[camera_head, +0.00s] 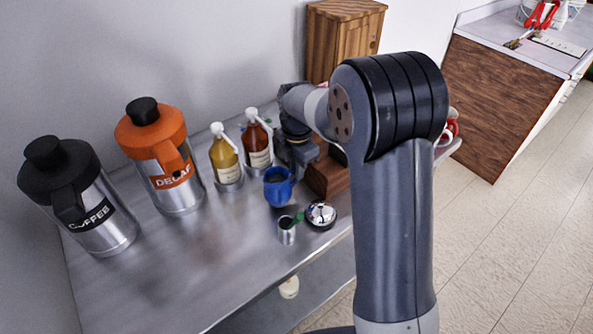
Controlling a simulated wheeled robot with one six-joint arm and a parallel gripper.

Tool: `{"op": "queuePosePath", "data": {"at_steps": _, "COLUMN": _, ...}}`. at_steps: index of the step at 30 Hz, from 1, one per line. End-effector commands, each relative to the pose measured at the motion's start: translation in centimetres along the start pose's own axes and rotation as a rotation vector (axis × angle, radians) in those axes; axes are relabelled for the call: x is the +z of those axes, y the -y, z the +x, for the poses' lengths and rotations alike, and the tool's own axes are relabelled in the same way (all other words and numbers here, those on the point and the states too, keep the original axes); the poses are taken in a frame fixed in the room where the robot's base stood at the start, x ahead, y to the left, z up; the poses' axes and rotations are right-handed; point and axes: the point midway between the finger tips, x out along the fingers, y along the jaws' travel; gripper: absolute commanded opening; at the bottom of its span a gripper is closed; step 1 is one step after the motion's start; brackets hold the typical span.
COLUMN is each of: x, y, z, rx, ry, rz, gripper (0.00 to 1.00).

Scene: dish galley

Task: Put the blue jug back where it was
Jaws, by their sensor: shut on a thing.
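The blue jug (276,190) is upright near the middle of the metal counter, in front of the pump bottles. My gripper (292,168) comes down from behind and to the right of it and is shut on it near its handle side. The fingertips are small and partly hidden here. I cannot tell whether the jug's base touches the counter.
Pump bottles (225,157) and (257,142) stand behind the jug, with the orange decaf urn (160,155) and black coffee urn (85,200) at left. A small metal cup (287,232) and a shiny domed item (321,214) stand in front. The counter's left front (200,270) is clear.

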Motion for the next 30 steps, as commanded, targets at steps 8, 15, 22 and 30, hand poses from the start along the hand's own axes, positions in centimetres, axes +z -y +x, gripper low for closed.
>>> {"op": "queuePosePath", "data": {"at_steps": 8, "x": 0.0, "y": 0.0, "z": 1.4, "rx": 0.002, "ry": 0.000, "rz": 0.000, "gripper": 0.00}}
{"op": "queuePosePath", "data": {"at_steps": 15, "x": 0.0, "y": 0.0, "z": 1.8, "rx": 0.001, "ry": 0.000, "rz": 0.000, "gripper": 0.00}}
{"op": "queuePosePath", "data": {"at_steps": 22, "x": 0.0, "y": 0.0, "z": 1.7, "rx": 0.000, "ry": 0.000, "rz": 0.000, "gripper": 0.29}}
{"op": "queuePosePath", "data": {"at_steps": 30, "x": 0.0, "y": 0.0, "z": 1.7, "rx": 0.000, "ry": 0.000, "rz": 0.000, "gripper": 0.33}}
